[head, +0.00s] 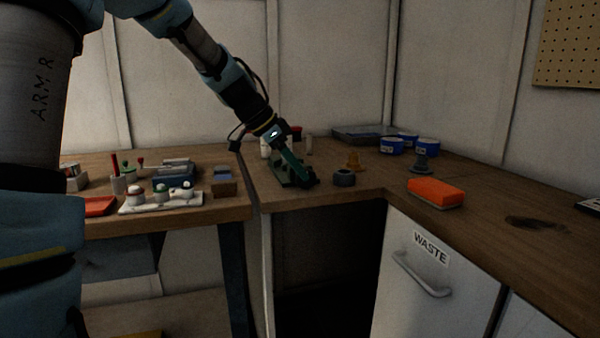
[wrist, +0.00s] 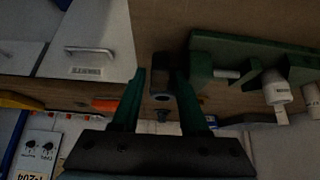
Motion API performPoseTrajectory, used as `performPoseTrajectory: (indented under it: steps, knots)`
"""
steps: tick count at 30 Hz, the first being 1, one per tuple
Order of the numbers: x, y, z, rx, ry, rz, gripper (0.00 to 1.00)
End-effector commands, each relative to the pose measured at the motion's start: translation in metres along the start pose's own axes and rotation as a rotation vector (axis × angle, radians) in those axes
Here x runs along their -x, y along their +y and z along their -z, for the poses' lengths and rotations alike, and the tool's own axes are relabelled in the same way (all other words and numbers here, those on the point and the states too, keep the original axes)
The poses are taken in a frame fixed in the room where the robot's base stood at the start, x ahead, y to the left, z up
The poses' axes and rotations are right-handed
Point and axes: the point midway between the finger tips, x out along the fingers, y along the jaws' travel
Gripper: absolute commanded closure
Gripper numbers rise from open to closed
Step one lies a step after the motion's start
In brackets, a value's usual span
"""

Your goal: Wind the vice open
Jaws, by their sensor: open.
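The green vice (wrist: 262,50) shows at the upper right of the wrist view, with a pale screw rod and a white cylindrical part beside its jaws. In the head view it is largely hidden by my arm's end. My gripper (head: 308,181) reaches down over it near the bench corner. In the wrist view my gripper's two green fingers (wrist: 157,82) are apart. A dark grey block with a round face (wrist: 161,74) appears between them; I cannot tell whether they touch it. Which part is the vice's handle is not clear.
An orange sponge (head: 436,193), blue tubs (head: 391,146) and a grey stopper (head: 422,163) lie further right. The left bench carries a white tray (head: 160,204) and small tools.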

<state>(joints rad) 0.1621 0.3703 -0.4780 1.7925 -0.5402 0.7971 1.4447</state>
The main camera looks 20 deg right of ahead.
Motion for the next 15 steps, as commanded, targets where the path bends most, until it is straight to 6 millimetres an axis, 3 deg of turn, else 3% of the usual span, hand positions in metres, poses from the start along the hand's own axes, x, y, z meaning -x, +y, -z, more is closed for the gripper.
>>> performPoseTrajectory:
  steps: [9,15]
  knots:
    - [0.063,-0.001,0.000,0.000,0.000,0.006,0.56]
    - [0.088,0.000,0.000,-0.001,0.000,0.003,0.56]
